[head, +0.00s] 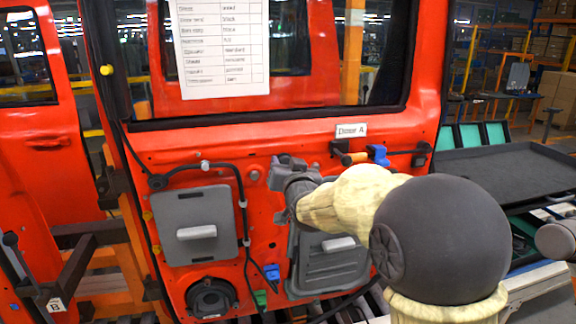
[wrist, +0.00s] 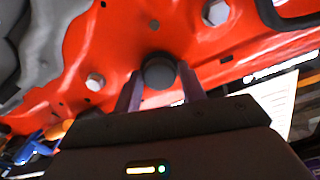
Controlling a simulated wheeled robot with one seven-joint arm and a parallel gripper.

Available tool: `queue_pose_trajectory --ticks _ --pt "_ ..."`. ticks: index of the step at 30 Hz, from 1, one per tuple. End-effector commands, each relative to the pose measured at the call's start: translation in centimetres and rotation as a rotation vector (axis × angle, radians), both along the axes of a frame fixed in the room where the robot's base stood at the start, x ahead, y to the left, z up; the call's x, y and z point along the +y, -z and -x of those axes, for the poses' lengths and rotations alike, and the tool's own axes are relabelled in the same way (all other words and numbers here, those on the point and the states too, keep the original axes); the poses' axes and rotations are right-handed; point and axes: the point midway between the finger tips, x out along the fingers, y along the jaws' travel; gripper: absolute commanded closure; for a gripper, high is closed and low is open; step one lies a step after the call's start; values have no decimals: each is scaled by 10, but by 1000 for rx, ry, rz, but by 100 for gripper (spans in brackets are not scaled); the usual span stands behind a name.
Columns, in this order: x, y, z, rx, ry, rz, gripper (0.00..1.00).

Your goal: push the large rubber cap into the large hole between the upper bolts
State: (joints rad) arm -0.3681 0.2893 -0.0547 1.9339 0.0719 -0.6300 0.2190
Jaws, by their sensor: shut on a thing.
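My gripper (wrist: 160,88) is shut on the dark round rubber cap (wrist: 158,71), which shows between the two fingers in the wrist view. The cap is in front of the red door panel (wrist: 120,45), between two pale bolts, one at left (wrist: 95,82) and one at upper right (wrist: 216,12). The large hole is not visible; the cap and fingers cover that area. I cannot tell whether the cap touches the panel or is in it. In the head view my gripper (head: 285,168) is against the upper middle of the door, and the cap is hidden.
A black cable (head: 240,190) runs beside a grey cover with a handle (head: 195,225) left of my arm. Another grey cover (head: 330,265) is below it. A blue clip (head: 378,154) and orange part are to the right. A dark tray (head: 510,165) stands at right.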

Motion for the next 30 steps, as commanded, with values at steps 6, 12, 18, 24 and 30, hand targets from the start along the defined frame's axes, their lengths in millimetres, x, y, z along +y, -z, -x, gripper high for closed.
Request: queue_pose_trajectory --ticks 6,12,18,24,30 --pt "0 -14 -3 -31 4 -14 34" --pt "1 -14 -2 -30 0 -15 34" --pt "3 -14 -2 -31 -3 -14 34" --pt "2 -14 4 -32 -4 -14 34" --pt "-4 -12 26 -32 -5 -14 34"
